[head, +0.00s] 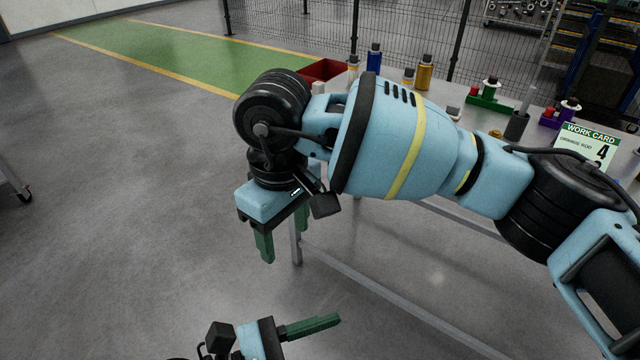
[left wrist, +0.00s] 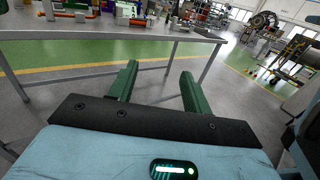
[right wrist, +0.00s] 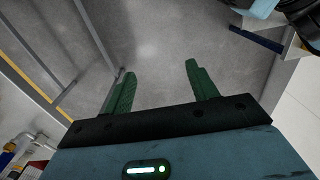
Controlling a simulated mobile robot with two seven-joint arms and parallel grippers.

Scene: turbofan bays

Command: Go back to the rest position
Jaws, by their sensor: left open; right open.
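My right gripper (head: 283,242) hangs in the middle of the head view, in front of the table's near-left corner. Its green fingers point down over bare floor. In the right wrist view the right gripper (right wrist: 160,88) has its fingers spread with only floor and table legs beyond. My left gripper (head: 312,326) shows at the bottom of the head view, partly cut off by the frame edge. In the left wrist view the left gripper (left wrist: 158,88) has its fingers apart with nothing between them.
A work table (head: 455,215) stands behind my right arm. It carries bottles (head: 425,72), a red bin (head: 322,70), a green holder (head: 488,98) and a work card (head: 588,145). A wire fence (head: 300,30) runs behind. The floor to the left (head: 120,200) is clear.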

